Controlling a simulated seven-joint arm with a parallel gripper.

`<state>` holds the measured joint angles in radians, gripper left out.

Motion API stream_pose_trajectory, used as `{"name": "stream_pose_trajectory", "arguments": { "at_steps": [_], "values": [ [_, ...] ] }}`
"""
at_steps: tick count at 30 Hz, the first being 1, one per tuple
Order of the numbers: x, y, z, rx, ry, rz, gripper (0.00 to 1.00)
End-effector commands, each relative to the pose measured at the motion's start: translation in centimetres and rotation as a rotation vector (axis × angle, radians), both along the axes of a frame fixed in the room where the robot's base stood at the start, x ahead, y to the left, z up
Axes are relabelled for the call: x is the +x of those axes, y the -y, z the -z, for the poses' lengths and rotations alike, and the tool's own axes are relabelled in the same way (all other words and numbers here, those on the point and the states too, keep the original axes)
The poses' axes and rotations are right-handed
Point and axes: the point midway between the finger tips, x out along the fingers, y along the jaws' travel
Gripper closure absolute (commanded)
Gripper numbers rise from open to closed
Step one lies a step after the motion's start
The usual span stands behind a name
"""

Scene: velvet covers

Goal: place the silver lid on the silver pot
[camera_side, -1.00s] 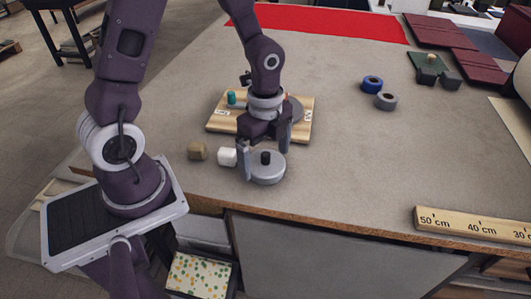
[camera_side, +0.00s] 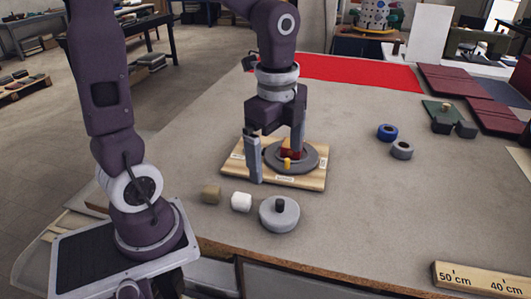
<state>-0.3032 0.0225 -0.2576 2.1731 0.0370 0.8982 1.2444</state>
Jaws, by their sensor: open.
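The silver lid (camera_side: 279,216), a flat grey disc with a dark knob, lies on the table in front of the wooden board. A round grey dish-like thing (camera_side: 309,160) on the board looks like the silver pot; fingers partly hide it, and its inside is unclear. A small red thing (camera_side: 290,150) and a yellow-orange thing (camera_side: 287,163) show at it. My gripper (camera_side: 276,164) is open and empty, pointing down over the front of the board, behind the lid and apart from it. Whether its fingertips touch the board is unclear.
The wooden board (camera_side: 310,182) carries small labels. A white block (camera_side: 241,201) and a tan block (camera_side: 211,194) sit left of the lid. Blue (camera_side: 387,132) and grey (camera_side: 401,149) rolls stand to the right. A ruler (camera_side: 480,281) lies front right; the table between is clear.

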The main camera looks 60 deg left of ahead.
Motion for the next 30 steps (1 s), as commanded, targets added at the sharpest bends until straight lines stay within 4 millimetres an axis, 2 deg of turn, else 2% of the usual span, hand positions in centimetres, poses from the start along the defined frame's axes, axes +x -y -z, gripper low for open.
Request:
{"name": "stream_pose_trajectory", "arguments": {
  "at_steps": [3, 6, 9, 12, 16, 30],
  "values": [
    [-3.6, 0.7, -3.3, -0.003, 0.161, -0.361, 0.00],
    [-7.0, 1.3, -5.2, -0.099, 0.295, -0.712, 0.00],
    [-9.7, 1.7, -5.9, -0.233, 0.373, -0.985, 0.00],
    [-11.0, 1.8, -6.1, -0.326, 0.400, -1.136, 0.00],
    [-11.4, 1.9, -6.1, -0.354, 0.401, -1.186, 0.00],
    [-11.3, 1.9, -6.1, -0.350, 0.401, -1.182, 0.00]
  ]
}}
